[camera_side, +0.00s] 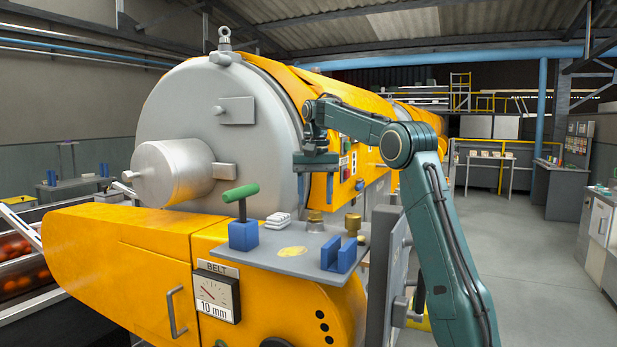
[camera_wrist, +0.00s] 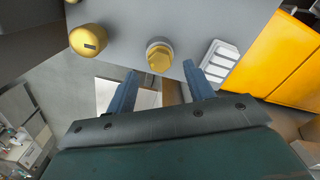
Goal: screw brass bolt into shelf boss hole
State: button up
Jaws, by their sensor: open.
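The brass bolt (camera_side: 315,217) stands upright at the shelf's back edge, and its hex head (camera_wrist: 160,57) shows in the wrist view with a pale round collar around it. How deep it sits cannot be told. The grey shelf (camera_side: 262,262) also shows in the wrist view (camera_wrist: 135,20). My gripper (camera_side: 316,198) is above the bolt, pointing down, apart from it. In the wrist view my gripper (camera_wrist: 160,72) is open and empty, its two blue-grey fingers spread to either side below the bolt head. The threads and the boss hole are hidden.
A brass knob (camera_side: 352,223) stands right of the bolt. A white ribbed block (camera_side: 279,221) lies left of it. A green-handled tool stands in a blue block (camera_side: 243,236); a blue cradle (camera_side: 338,256) and yellow patch (camera_side: 291,252) are nearer the front. The orange machine (camera_side: 130,235) surrounds the shelf.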

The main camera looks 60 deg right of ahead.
aim_at(315, 211)
jog(key=shift+f, duration=1.7)
jog(key=c, duration=1)
jog(key=shift+o, duration=0.2)
jog(key=shift+m, duration=0.9)
jog(key=shift+m, duration=0.8)
